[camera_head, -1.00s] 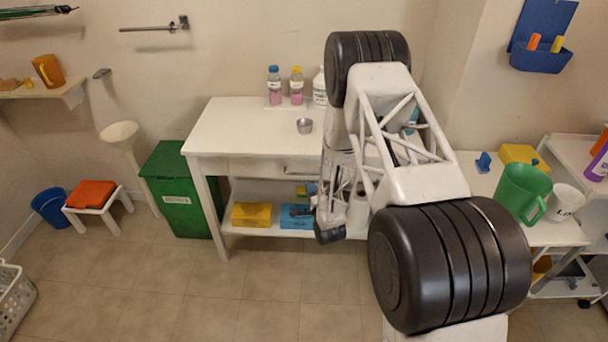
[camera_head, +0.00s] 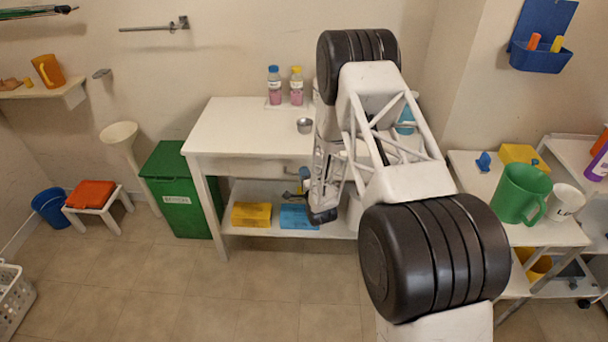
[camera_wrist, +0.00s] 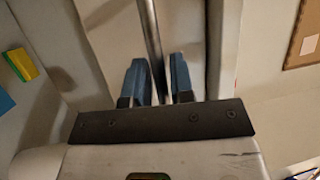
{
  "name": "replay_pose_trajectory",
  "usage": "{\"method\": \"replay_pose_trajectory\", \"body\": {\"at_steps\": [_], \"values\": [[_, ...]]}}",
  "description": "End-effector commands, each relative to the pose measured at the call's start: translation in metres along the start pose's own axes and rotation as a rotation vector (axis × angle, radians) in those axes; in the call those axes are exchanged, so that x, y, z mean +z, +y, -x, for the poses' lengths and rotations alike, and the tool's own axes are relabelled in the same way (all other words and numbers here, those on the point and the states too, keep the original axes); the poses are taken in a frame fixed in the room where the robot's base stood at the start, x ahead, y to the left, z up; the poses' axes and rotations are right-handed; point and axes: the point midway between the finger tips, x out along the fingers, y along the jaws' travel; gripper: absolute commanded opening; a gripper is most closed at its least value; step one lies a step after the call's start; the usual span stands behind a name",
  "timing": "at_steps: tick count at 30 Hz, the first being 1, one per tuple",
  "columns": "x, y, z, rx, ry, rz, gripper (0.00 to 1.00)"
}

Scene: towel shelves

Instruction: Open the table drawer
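The white table (camera_head: 235,130) stands against the back wall. Its drawer front (camera_head: 245,169) sits under the tabletop and looks shut. A grey metal handle bar (camera_wrist: 150,35) runs along the drawer front in the wrist view. My gripper (camera_wrist: 158,65) has two blue fingers, one on each side of the bar. They stand apart with the bar between them, and I cannot tell whether either touches it. In the head view my arm hides the right part of the drawer and most of my gripper.
A small metal cup (camera_head: 305,126) and two bottles (camera_head: 284,87) stand on the tabletop. A yellow folded cloth (camera_head: 251,214) and a blue one (camera_head: 298,217) lie on the lower shelf. A green bin (camera_head: 180,190) stands left of the table. The floor in front is clear.

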Motion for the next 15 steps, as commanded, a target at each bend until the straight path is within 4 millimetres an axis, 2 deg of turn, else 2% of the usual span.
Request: {"method": "replay_pose_trajectory", "body": {"at_steps": [10, 14, 15], "values": [[0.0002, 0.0, -0.0024, 0.0, 0.0, 0.0, 0.22], [0.0002, -0.0001, -0.0024, 0.0, 0.0, 0.0, 0.02], [0.0001, -0.0001, -0.0024, 0.0, 0.0, 0.0, 0.0]]}}
